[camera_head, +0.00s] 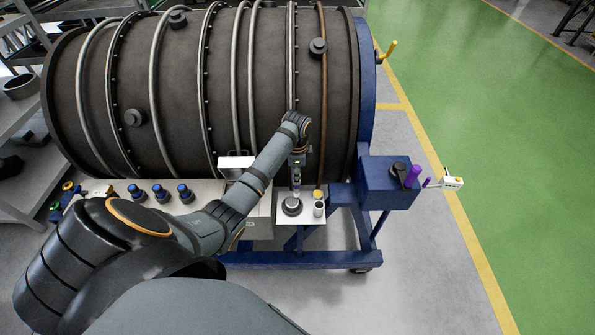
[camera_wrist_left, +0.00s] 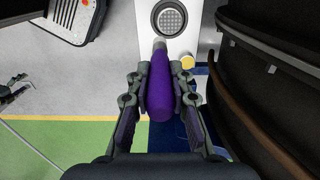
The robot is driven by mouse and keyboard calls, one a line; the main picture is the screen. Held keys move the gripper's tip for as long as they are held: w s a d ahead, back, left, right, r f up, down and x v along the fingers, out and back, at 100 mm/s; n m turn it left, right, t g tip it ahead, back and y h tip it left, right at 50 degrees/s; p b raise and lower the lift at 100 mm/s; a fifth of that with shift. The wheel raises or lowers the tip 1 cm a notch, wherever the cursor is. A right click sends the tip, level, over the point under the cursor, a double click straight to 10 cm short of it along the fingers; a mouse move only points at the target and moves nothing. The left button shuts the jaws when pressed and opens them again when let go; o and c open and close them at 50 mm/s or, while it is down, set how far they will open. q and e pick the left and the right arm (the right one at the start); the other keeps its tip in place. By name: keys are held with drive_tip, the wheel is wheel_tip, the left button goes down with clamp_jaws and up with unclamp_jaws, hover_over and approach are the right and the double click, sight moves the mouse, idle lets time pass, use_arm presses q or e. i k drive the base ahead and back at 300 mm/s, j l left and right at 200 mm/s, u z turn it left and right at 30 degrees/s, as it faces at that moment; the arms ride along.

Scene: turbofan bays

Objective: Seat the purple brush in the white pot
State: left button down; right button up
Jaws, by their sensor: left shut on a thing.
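My left gripper (camera_head: 296,176) is shut on the purple brush (camera_head: 296,186) and holds it above a small white shelf at the front of the large dark engine casing. In the left wrist view the brush's thick purple handle (camera_wrist_left: 160,88) lies between the two fingers (camera_wrist_left: 162,76), with a grey end pointing away toward the white surface. The white pot (camera_head: 319,209) stands on the shelf, right of the gripper and apart from the brush.
The shelf (camera_head: 285,219) also carries a dark round piece (camera_head: 292,206) and a yellow-topped piece (camera_head: 318,194). A blue box (camera_head: 388,184) with a purple cylinder (camera_head: 412,176) is at the right. Blue-topped knobs (camera_head: 161,193) line the left. The engine casing (camera_head: 180,100) rises behind.

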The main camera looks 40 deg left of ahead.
sight(318, 212)
drive_tip(key=u, duration=1)
